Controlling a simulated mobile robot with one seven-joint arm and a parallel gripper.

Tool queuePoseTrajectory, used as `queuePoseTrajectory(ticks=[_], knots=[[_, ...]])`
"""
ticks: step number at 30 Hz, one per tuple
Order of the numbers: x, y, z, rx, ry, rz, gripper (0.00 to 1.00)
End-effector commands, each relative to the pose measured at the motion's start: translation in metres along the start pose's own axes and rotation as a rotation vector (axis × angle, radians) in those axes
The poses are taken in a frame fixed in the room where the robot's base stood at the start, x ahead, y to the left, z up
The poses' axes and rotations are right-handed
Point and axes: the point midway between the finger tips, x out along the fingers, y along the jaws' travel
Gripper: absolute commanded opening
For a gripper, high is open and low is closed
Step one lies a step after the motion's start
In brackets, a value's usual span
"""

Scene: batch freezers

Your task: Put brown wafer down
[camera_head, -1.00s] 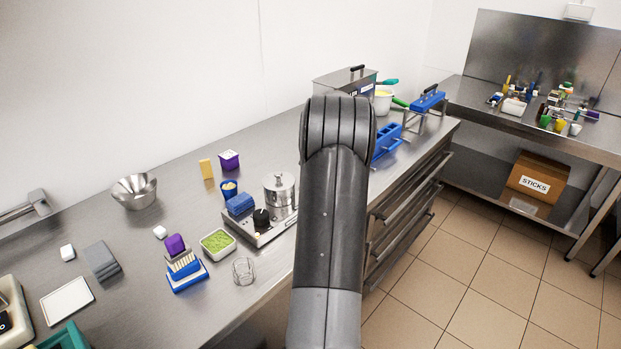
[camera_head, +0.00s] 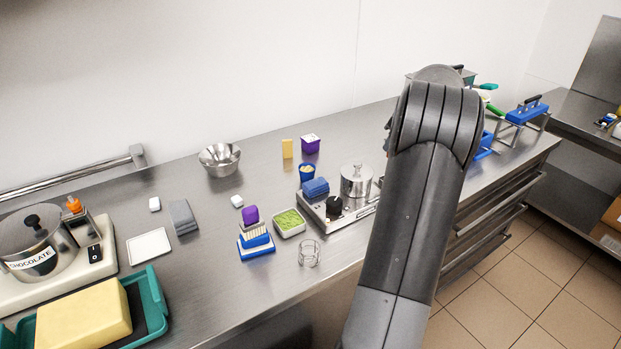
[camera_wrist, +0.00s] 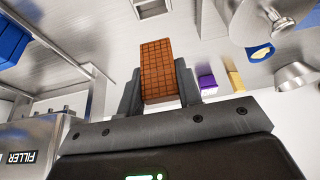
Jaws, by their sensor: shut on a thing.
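The brown wafer (camera_wrist: 159,72) is a flat brown block with a grid pattern. In the wrist view it stands between the two fingers of my gripper (camera_wrist: 160,88), which are shut on it. It is held above the steel counter, and the gap beneath it cannot be judged. In the head view my own arm hides my gripper and the wafer.
The counter (camera_head: 190,290) holds a steel bowl (camera_head: 220,160), a green-filled tray (camera_head: 289,223), a hot plate with a steel pot (camera_head: 356,181), a white plate (camera_head: 150,248) and a teal tray (camera_head: 154,305). A filler box (camera_wrist: 30,150) shows in the wrist view.

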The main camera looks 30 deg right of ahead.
Motion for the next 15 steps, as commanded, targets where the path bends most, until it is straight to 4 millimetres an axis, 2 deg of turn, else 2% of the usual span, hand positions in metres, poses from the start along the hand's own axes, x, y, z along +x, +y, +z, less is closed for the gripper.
queuePoseTrajectory(ticks=[5, 15], knots=[[-0.007, 0.0, -0.003, -0.001, 0.001, 0.001, 0.11], [-0.063, 0.0, -0.027, -0.002, 0.002, 0.003, 0.11]])
